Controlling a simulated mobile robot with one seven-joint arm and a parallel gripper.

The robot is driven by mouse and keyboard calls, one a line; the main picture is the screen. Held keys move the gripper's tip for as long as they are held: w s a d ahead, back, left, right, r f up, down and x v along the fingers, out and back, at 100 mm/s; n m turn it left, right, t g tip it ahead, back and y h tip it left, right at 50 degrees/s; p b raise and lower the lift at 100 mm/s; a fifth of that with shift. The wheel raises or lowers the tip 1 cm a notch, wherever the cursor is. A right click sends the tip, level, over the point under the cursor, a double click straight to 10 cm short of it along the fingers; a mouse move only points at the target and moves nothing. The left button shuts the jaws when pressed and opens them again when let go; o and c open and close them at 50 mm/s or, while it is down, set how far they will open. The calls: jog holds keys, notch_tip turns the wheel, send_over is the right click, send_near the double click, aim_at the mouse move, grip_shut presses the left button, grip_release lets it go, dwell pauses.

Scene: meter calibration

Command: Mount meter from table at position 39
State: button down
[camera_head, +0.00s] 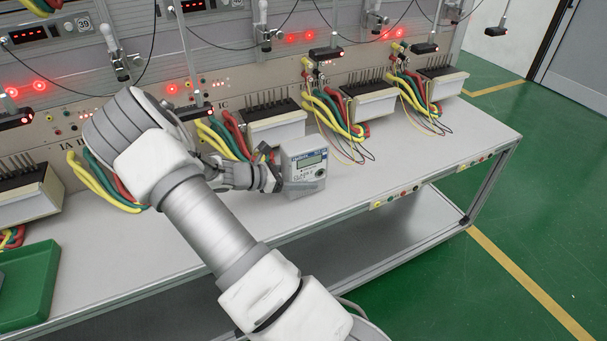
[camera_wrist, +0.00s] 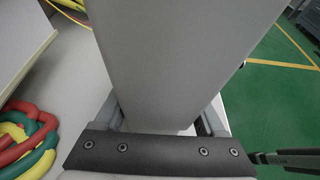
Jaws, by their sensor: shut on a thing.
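The meter (camera_head: 305,168) is a light grey box with a small display and a blue-marked label, facing the camera, over the grey table (camera_head: 400,160). My gripper (camera_head: 272,174) is at its left side, shut on it. In the wrist view the meter (camera_wrist: 165,60) is a large plain grey face between the fingers. I cannot tell whether it touches the table. A label reading 39 (camera_head: 83,23) sits beside a red display on the rack at upper left. Which terminal block belongs to it is not clear; my arm hides part of that area.
Terminal blocks with thick yellow, green and red cables line the table's back, one (camera_head: 275,125) just behind the meter. Probes on rods hang above them. A green tray (camera_head: 30,285) is at lower left. The table's right front is clear, with green floor (camera_head: 540,220) beyond.

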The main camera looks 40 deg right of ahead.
jog(key=shift+f, duration=0.1)
grip_release()
jog(key=shift+f, duration=0.1)
jog(key=shift+f+b, duration=0.1)
jog(key=shift+b, duration=0.3)
jog(key=p+v, duration=0.5)
jog(key=v, duration=1.2)
jog(key=s+a+r+m+t+y, duration=0.4)
jog(key=s+a+r+m+y, duration=0.35)
jog(key=s+r, duration=0.35)
jog(key=s+a+r+m+t+y, duration=0.55)
jog(key=s+r+m, duration=0.25)
jog(key=s+r, duration=0.4)
notch_tip(320, 180, up, 16)
jog(key=p, duration=1.7)
jog(key=shift+w+a+g, duration=0.15)
jog(key=shift+w+g, duration=0.05)
jog(key=shift+g, duration=0.15)
